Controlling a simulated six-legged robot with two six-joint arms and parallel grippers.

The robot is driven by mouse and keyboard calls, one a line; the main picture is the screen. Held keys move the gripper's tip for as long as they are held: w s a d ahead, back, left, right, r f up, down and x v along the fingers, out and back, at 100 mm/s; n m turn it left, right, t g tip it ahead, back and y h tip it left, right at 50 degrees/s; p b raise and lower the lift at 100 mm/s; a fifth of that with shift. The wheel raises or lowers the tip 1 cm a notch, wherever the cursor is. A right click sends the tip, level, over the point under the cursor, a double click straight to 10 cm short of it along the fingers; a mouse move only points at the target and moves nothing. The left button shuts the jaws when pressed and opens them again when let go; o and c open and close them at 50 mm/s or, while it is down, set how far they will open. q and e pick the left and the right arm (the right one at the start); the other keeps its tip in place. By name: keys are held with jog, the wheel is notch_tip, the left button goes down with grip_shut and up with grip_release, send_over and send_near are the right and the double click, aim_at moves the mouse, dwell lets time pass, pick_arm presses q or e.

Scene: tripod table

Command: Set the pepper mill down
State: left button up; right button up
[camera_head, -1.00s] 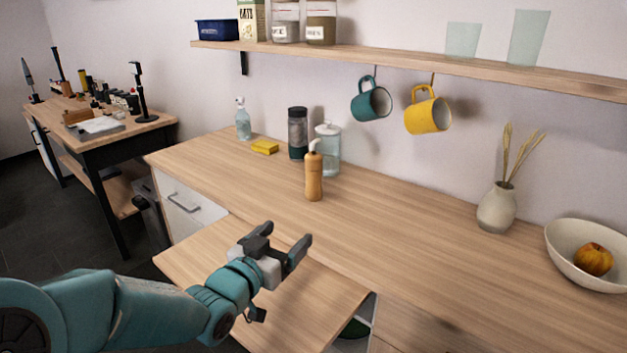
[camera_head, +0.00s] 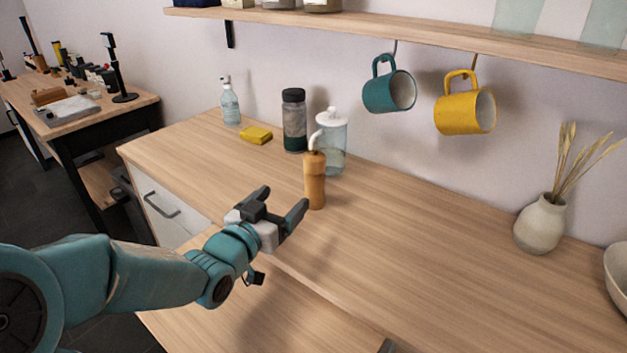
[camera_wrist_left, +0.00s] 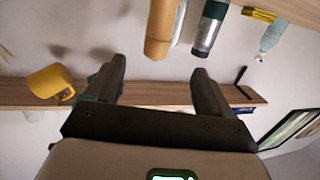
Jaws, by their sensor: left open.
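The pepper mill (camera_head: 315,185), a tan wooden cylinder with a pale curved piece at its top, stands upright on the wooden counter (camera_head: 400,230). In the left wrist view the mill (camera_wrist_left: 160,30) appears upside down, beyond the fingers. My left gripper (camera_head: 284,198) is open and empty, just to the left of the mill and apart from it. Its two dark fingers also show in the left wrist view (camera_wrist_left: 157,72). My right gripper is in neither view.
A lidded glass jar (camera_head: 331,145) stands close behind the mill. A dark-capped bottle (camera_head: 294,120), a yellow sponge (camera_head: 256,135) and a clear bottle (camera_head: 230,103) stand farther left. Mugs (camera_head: 389,90) hang above. The counter right of the mill is clear up to the vase (camera_head: 540,225).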

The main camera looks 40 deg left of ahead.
aim_at(309, 174)
pick_arm(q)
jog(key=p+x, duration=0.4)
jog(key=x, duration=0.6)
jog(key=shift+w+d, duration=0.15)
jog(key=shift+w+a+p, duration=0.2)
jog(key=shift+w+p, duration=0.1)
jog(key=shift+w, duration=0.15)
jog(key=x, duration=0.2)
jog(key=p+x, duration=0.1)
jog(key=x, duration=0.1)
jog(key=shift+w+d+r, duration=0.1)
jog(key=shift+r, duration=0.2)
jog(key=shift+w, duration=0.45)
